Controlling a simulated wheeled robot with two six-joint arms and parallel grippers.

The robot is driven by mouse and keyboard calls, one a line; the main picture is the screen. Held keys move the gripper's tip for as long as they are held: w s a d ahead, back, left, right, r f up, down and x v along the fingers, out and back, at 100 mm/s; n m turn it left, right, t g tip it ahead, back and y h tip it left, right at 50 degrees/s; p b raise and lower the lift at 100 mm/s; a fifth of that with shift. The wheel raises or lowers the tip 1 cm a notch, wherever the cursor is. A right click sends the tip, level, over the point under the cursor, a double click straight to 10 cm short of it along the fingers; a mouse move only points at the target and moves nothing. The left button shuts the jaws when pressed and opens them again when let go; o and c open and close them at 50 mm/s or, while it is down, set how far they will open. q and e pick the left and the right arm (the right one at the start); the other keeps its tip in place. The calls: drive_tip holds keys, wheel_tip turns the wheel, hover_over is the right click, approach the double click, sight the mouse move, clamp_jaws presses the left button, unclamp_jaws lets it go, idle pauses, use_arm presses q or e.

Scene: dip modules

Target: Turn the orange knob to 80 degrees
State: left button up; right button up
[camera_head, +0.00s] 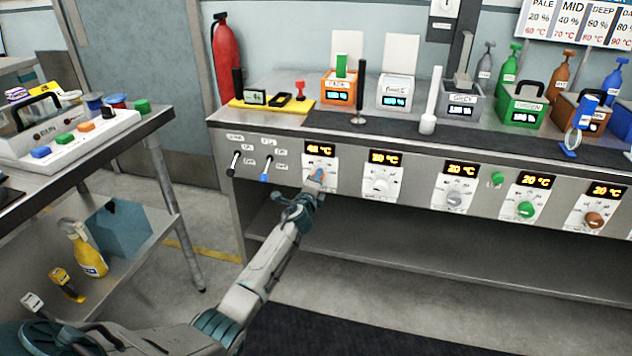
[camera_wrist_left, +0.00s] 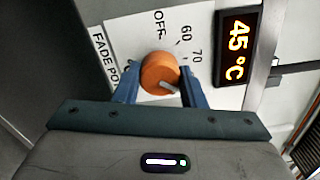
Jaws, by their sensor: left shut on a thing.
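The orange knob (camera_wrist_left: 155,70) sits on a white dial plate in the left wrist view, with OFF, 60 and 70 marks visible beside it. In the head view my left gripper (camera_head: 315,187) reaches the leftmost dial plate under the display (camera_head: 320,150) and hides most of the knob. My right gripper is not in view.
Other dials with grey, green (camera_head: 525,209) and brown (camera_head: 594,219) knobs line the bench front to the right. Coloured containers stand on the bench top.

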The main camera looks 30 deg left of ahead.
use_arm(q)
drive_tip(key=shift+f, duration=0.1)
drive_tip(key=o, duration=1)
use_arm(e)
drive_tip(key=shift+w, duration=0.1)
use_arm(q)
drive_tip(key=p+v, duration=0.2)
drive_tip(key=v, duration=0.9)
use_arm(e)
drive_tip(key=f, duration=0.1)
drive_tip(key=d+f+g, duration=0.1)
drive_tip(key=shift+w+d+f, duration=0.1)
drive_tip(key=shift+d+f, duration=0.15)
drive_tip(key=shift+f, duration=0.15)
